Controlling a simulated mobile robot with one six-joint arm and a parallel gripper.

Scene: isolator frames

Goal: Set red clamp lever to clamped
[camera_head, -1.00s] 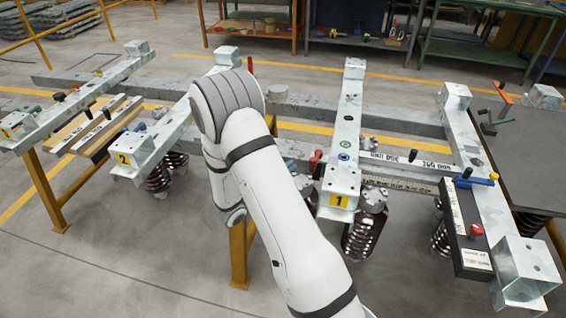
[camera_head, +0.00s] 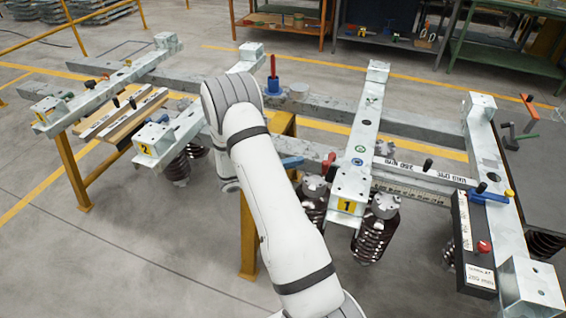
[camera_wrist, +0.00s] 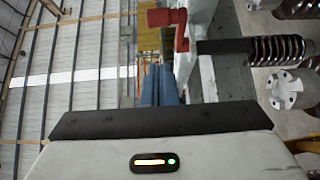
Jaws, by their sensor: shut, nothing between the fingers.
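A small red lever (camera_head: 328,160) stands beside the grey beam, just left of the block marked 1, in the head view. In the wrist view a red lever (camera_wrist: 181,32) shows near the top centre, with a wider red end on its left. My gripper (camera_wrist: 158,70) has blue fingers, which are together and empty, just below the red lever in that picture. In the head view the fingertips (camera_head: 292,162) show to the left of the lever; my arm hides the rest of the gripper. I cannot tell whether the fingers touch the lever.
A taller red lever (camera_head: 272,66) on a blue base stands behind the arm. A dark panel with a red knob (camera_head: 484,247) is at the right. Open floor lies in front.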

